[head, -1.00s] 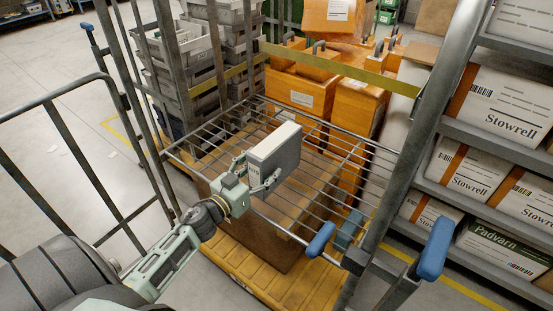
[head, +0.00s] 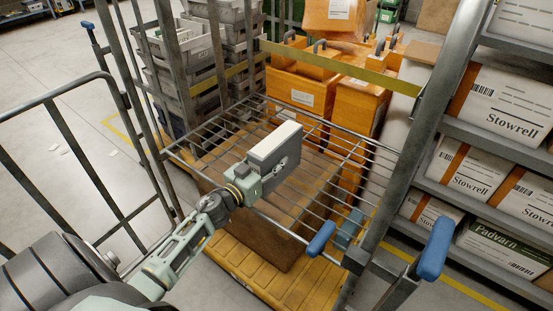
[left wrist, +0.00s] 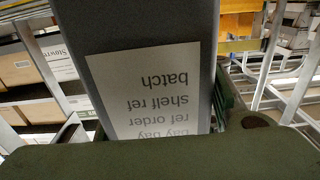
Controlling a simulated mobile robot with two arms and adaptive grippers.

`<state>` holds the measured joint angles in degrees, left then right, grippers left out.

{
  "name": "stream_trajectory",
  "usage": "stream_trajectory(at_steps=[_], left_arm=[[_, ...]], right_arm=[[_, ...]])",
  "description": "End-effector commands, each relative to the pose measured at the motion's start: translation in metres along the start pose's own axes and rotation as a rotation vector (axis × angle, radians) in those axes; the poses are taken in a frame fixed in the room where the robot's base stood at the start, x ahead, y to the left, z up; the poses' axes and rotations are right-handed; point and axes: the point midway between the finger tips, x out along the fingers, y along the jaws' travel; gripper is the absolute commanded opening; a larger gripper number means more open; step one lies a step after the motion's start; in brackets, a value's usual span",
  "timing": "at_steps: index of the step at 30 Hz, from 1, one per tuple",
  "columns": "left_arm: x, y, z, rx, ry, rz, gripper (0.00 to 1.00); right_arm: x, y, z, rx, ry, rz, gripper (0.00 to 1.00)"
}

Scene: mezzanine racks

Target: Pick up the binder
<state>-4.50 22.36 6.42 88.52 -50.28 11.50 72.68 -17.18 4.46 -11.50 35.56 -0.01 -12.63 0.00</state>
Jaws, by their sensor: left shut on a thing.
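The binder (head: 274,146) is a grey box-shaped file with a pale top edge, upright over the wire shelf (head: 212,140) of the roll cage. My left gripper (head: 252,178) is shut on its near end. In the left wrist view the binder's grey spine (left wrist: 205,20) fills the middle, with a white label (left wrist: 150,88) that reads upside down. A gripper finger (left wrist: 228,105) shows beside the spine. Whether the binder's bottom touches the wires is hidden. My right gripper is not in view.
A cardboard box (head: 262,232) sits below the wire shelf on a yellow base. Cage posts with blue handles (head: 436,248) stand around. Orange boxes (head: 355,105) and grey crates (head: 175,65) are behind. A rack of Stowrell boxes (head: 500,105) is at right.

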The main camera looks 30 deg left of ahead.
Motion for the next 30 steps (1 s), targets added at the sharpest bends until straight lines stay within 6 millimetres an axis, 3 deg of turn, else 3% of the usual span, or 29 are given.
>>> stream_trajectory(at_steps=[8,18,23,27,30], left_arm=[[0.000,0.000,0.000,0.000,0.000,0.000,0.07],[0.000,0.000,-0.006,0.002,0.003,0.001,0.06],[0.000,0.000,-0.023,0.005,0.004,0.002,0.06],[0.000,0.002,-0.051,0.007,0.003,0.005,0.06],[-0.004,0.029,-0.062,0.000,0.004,0.007,0.06]], right_arm=[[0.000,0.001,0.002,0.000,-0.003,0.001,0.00],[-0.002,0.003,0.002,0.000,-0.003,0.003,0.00],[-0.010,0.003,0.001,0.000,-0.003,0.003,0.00],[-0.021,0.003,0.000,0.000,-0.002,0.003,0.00],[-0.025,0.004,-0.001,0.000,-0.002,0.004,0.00]])
